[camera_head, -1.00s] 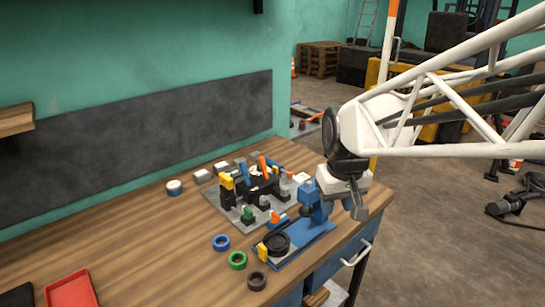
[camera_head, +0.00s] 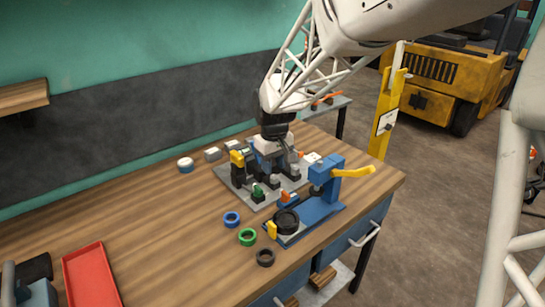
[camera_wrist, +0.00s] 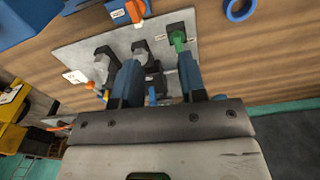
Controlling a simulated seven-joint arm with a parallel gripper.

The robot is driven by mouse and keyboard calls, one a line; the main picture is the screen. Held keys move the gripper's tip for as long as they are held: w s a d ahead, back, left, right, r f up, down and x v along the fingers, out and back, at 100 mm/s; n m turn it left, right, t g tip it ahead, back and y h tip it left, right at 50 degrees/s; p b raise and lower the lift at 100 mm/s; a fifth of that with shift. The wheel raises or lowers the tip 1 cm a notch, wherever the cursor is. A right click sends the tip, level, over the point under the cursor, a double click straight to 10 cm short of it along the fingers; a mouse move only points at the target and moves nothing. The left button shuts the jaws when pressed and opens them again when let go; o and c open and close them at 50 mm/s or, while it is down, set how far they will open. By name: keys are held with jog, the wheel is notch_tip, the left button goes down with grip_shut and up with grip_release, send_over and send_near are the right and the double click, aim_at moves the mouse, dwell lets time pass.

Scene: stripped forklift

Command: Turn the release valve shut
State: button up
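A grey plate (camera_head: 240,188) bears several valves and fittings, among them a green-topped one (camera_head: 257,191), also in the wrist view (camera_wrist: 179,38). A small blue block with an orange handle (camera_head: 288,199) lies between plate and press; it shows at the top of the wrist view (camera_wrist: 134,11). I cannot tell for certain which part is the release valve. My gripper (camera_head: 264,160) points down over the rear of the plate. In the wrist view its two blue fingers (camera_wrist: 158,72) stand apart, with dark fittings showing between and beyond them. I see nothing clamped.
A blue press (camera_head: 331,185) with a yellow lever (camera_head: 357,172) stands right of the plate. Blue, green and dark rings (camera_head: 248,237) lie in front. A red tray (camera_head: 90,277) is at the left. The bench middle left is clear.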

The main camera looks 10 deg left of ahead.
jog(key=n, duration=0.1)
send_over(258, 187)
notch_tip(258, 187, down, 4)
jog(key=shift+r, duration=0.25)
jog(key=shift+f, duration=0.15)
jog(key=shift+f, duration=3.75)
jog(key=shift+c, duration=0.3)
grip_shut()
